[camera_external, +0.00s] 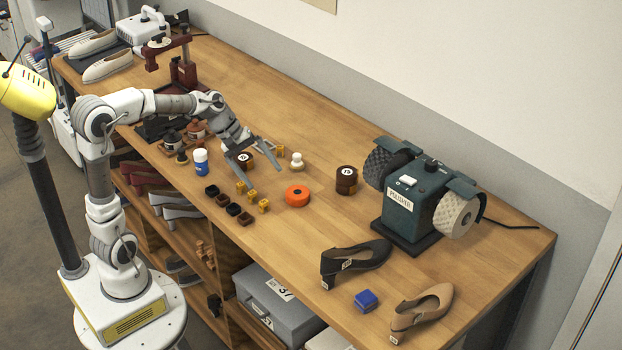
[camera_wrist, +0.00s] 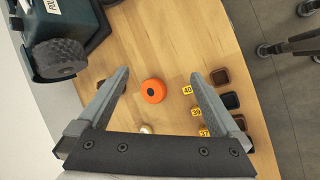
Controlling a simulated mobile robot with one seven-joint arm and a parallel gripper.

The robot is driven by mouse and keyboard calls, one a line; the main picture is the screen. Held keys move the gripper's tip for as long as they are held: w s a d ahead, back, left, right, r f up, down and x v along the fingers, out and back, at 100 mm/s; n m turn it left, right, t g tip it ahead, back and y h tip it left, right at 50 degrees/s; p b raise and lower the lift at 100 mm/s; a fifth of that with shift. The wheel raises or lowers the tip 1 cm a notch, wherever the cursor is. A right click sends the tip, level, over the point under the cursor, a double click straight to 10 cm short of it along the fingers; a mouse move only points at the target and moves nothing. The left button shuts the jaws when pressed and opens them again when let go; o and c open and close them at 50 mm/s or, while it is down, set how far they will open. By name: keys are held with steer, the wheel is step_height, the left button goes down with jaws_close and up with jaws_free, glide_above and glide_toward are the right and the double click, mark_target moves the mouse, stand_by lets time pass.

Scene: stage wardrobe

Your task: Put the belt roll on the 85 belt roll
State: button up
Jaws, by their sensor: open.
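A brown belt roll (camera_external: 245,159) with a round white label lies on the bench, partly behind my gripper's fingers in the external view. Its number is too small to read surely. Another brown roll (camera_external: 346,180), tall like two stacked rolls, stands to the right near the polisher; its label seems to read 75, but I cannot be sure. My gripper (camera_external: 261,171) is open and empty above the bench, its fingers pointing down. In the wrist view my gripper (camera_wrist: 160,76) shows both fingers apart with nothing held.
An orange roll (camera_external: 297,195) lies right of my gripper; it also shows in the wrist view (camera_wrist: 153,91). Yellow number blocks (camera_external: 252,195), small dark trays (camera_external: 233,209), a white-blue bottle (camera_external: 201,162) and a pale knob (camera_external: 297,160) are close by. The polisher (camera_external: 411,205) stands right; shoes (camera_external: 356,260) are in front.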

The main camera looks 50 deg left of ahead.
steer(key=s+a+m+t+y, duration=0.1)
steer(key=s+a+m+y, duration=0.1)
steer(key=s+m, duration=0.3)
steer(key=s+a+m+y, duration=0.3)
steer(key=s+a+m, duration=0.2)
steer(key=s, duration=0.9)
steer(key=shift+s+r+m+t, duration=0.2)
steer(key=shift+s+m+t, duration=0.1)
steer(key=shift+m+t, duration=0.1)
steer(key=shift+a+r, duration=0.1)
